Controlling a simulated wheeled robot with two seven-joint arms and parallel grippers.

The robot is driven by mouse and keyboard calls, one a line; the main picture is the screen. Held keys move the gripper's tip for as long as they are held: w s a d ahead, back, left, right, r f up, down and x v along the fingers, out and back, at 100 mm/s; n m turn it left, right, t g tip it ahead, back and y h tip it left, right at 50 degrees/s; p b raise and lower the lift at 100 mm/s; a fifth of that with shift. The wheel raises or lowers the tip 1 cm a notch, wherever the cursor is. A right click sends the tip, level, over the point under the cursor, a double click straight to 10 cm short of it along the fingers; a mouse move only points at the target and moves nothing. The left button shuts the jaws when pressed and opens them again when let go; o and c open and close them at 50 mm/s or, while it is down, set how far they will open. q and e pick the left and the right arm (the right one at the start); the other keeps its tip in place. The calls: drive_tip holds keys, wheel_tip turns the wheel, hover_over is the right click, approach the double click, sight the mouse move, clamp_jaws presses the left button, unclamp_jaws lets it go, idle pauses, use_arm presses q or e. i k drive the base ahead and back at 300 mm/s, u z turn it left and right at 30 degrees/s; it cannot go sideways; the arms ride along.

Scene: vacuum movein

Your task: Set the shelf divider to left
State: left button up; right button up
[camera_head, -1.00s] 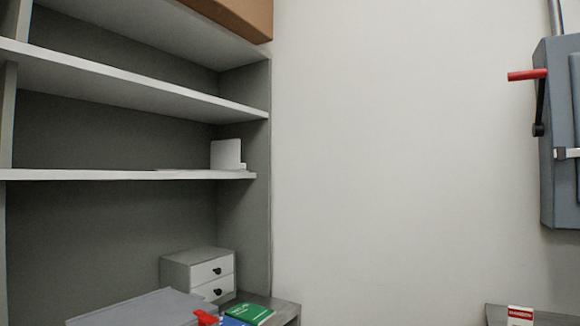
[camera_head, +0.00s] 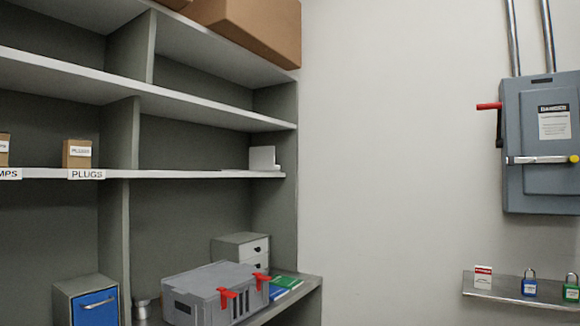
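A white upright plate (camera_head: 262,158), which looks like the shelf divider, stands at the right end of the middle shelf (camera_head: 205,174), close to the right side wall of the shelf unit. A small low white piece shows at its right foot. A thin pale strip lies on the shelf to its left. Neither of my grippers is in view, and nothing touches the plate.
A grey toolbox (camera_head: 205,290) with red latches, green and blue booklets (camera_head: 284,287) and a small drawer unit (camera_head: 240,249) stand on the counter below. Small labelled boxes (camera_head: 77,153) sit further left. A grey electrical box (camera_head: 541,145) hangs at right above a small ledge (camera_head: 500,293) with padlocks.

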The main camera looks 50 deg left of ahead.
sight(261, 158)
drive_tip(key=u, duration=0.6)
drive_tip(key=i, duration=1.95)
drive_tip(key=u, duration=0.9)
